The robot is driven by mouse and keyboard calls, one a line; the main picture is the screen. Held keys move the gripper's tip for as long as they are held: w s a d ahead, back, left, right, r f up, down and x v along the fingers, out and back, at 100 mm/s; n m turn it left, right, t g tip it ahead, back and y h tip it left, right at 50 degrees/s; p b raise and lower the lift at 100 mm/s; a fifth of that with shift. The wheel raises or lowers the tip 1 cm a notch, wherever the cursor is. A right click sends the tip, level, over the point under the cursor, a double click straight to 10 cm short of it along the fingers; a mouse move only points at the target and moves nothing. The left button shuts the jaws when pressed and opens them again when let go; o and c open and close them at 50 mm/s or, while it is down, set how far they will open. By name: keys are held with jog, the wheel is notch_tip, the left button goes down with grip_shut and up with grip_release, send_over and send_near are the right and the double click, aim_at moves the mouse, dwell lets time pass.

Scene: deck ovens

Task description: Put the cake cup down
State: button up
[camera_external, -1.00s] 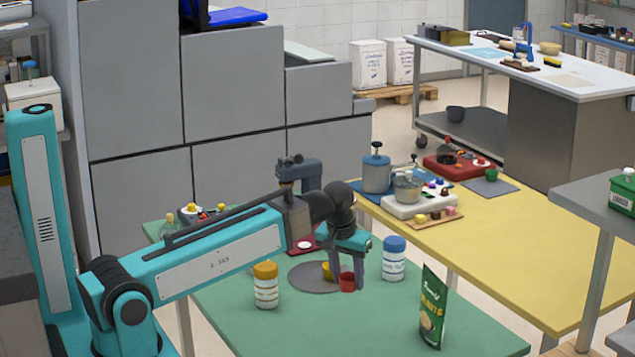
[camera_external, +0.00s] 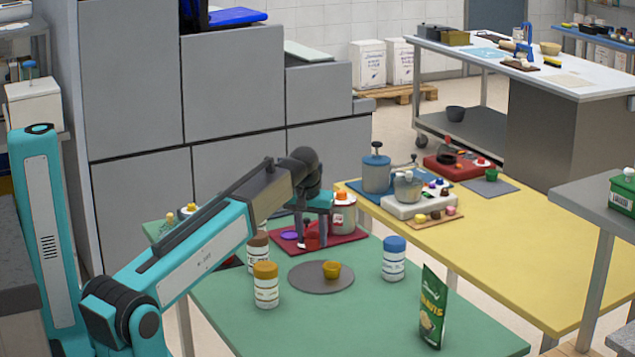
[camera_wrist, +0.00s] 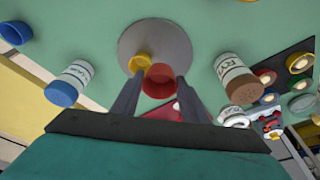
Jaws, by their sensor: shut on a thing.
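My gripper (camera_external: 313,228) is shut on a small red cup (camera_wrist: 160,80), which sits between the two fingertips in the wrist view. In the external view the red cup (camera_external: 312,241) shows under my fingers, in front of or over the dark red mat (camera_external: 345,238) at the back of the green table. I cannot tell whether it touches anything below. A yellow cup (camera_external: 331,270) stands on the round grey mat (camera_external: 306,282), and it also shows in the wrist view (camera_wrist: 140,62). My gripper is behind that mat in the external view.
A blue-lidded jar (camera_external: 394,260), an orange-lidded jar (camera_external: 265,286) and a brown-lidded jar (camera_wrist: 238,82) stand around the round mat. A green packet (camera_external: 432,306) stands at the front right. A canister (camera_external: 343,216) stands close beside my gripper. The green table's front is largely clear.

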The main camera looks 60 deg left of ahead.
jog(key=shift+s+a+f+n, duration=0.1)
jog(key=shift+s+a, duration=0.2)
jog(key=shift+a, duration=0.3)
jog(key=shift+s+a+n, duration=0.1)
jog(key=shift+s+a, duration=0.25)
jog(key=shift+a, duration=0.2)
jog(key=shift+s+a+f+n, duration=0.1)
jog(key=shift+s+a, duration=0.2)
jog(key=shift+a, duration=0.3)
jog(key=shift+f, duration=0.1)
send_over(302, 276)
jog(key=shift+s+d+f+p, duration=0.1)
jog(key=shift+s+f+p, duration=0.05)
jog(key=shift+f, duration=0.85)
jog(key=shift+s+d+f+p, duration=0.1)
jog(key=shift+d+f+p, duration=0.05)
jog(key=shift+f, duration=0.85)
jog(key=shift+s+d+f+p, duration=0.1)
jog(key=shift+s+f+p, duration=0.05)
jog(key=shift+f, duration=0.85)
jog(key=shift+f, duration=0.1)
jog(key=shift+f+p, duration=0.45)
jog(key=shift+f, duration=1.3)
jog(key=shift+f, duration=0.15)
jog(key=o, duration=1)
jog(key=shift+o, duration=0.2)
